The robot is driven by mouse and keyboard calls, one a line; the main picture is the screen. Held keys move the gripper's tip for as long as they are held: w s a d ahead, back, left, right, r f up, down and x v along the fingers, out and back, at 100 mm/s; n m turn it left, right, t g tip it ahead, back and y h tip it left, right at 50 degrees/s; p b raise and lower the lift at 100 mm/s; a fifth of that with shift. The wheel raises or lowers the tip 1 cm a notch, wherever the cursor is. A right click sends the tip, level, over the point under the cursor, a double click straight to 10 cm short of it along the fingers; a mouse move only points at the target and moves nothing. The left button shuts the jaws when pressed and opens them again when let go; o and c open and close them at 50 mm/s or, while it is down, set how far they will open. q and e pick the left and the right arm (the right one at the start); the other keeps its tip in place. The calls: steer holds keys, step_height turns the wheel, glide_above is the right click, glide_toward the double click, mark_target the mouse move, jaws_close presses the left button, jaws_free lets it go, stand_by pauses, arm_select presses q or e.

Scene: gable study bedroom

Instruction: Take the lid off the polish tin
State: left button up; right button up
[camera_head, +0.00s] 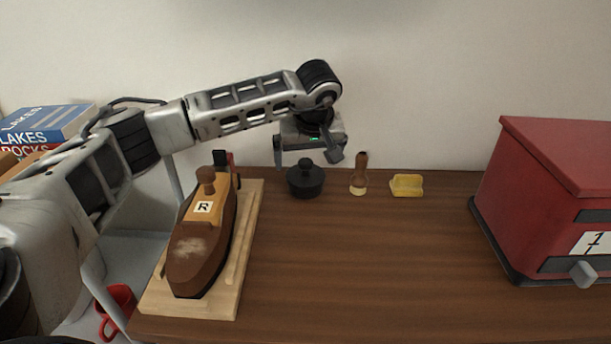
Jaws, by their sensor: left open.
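The polish tin (305,188) is a small round black tin at the back of the brown desk. Its black lid (305,173) with a knob on top is on the tin. My left gripper (308,158) reaches in from the left and hangs above the tin, its fingers apart on either side of the lid's knob. It looks open and holds nothing. I cannot tell how high the fingertips are over the lid. My right gripper does not show.
A brush with a wooden handle (361,170) and a yellow sponge or cloth (406,186) are right of the tin. A brown shoe-like wooden piece marked R (203,245) sits on a pale board (249,222) at left. A red box (543,180) stands at right. The front middle desk is clear.

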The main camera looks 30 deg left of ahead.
mark_target(306, 163)
arm_select(q)
steer(key=x, duration=0.4)
steer(key=shift+r, duration=0.1)
steer(key=c, duration=0.9)
steer(key=shift+r, duration=0.1)
steer(key=shift+c, duration=0.2)
